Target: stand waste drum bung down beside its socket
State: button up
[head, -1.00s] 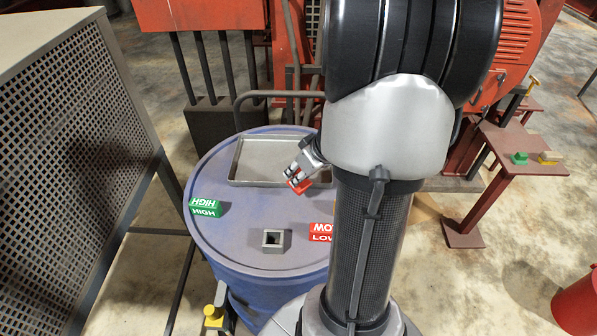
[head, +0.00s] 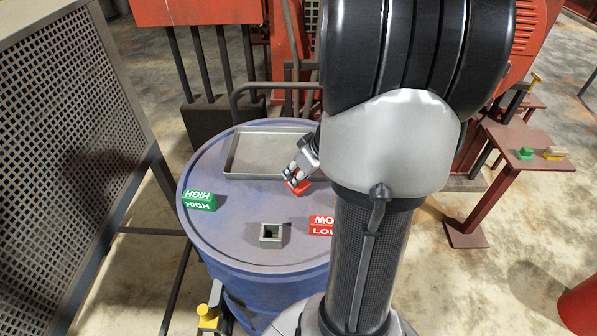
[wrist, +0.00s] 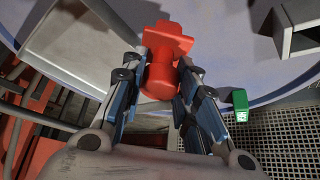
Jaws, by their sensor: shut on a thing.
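The red bung (head: 297,187) is held in my gripper (head: 303,168), over the blue drum's top (head: 235,220) by the tray's near right corner. In the wrist view the bung (wrist: 163,75) sits between both fingers of my gripper (wrist: 164,68), its round end toward the camera and its blocky end away. I cannot tell whether it touches the drum top. The grey square socket (head: 271,236) stands on the drum top, nearer the camera and left of the bung, with a dark opening. A grey box edge (wrist: 300,38) shows at the wrist view's upper right.
A shallow metal tray (head: 238,170) lies at the back of the drum top. A green HIGH block (head: 198,201) is at its left and a red LOW block (head: 321,226) at its right. A perforated panel (head: 60,150) stands left.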

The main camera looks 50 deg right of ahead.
jog(key=shift+f, duration=0.6)
jog(key=o, duration=1.1)
jog(key=shift+o, duration=0.2)
jog(key=v, duration=1.2)
jog(key=shift+w, duration=0.1)
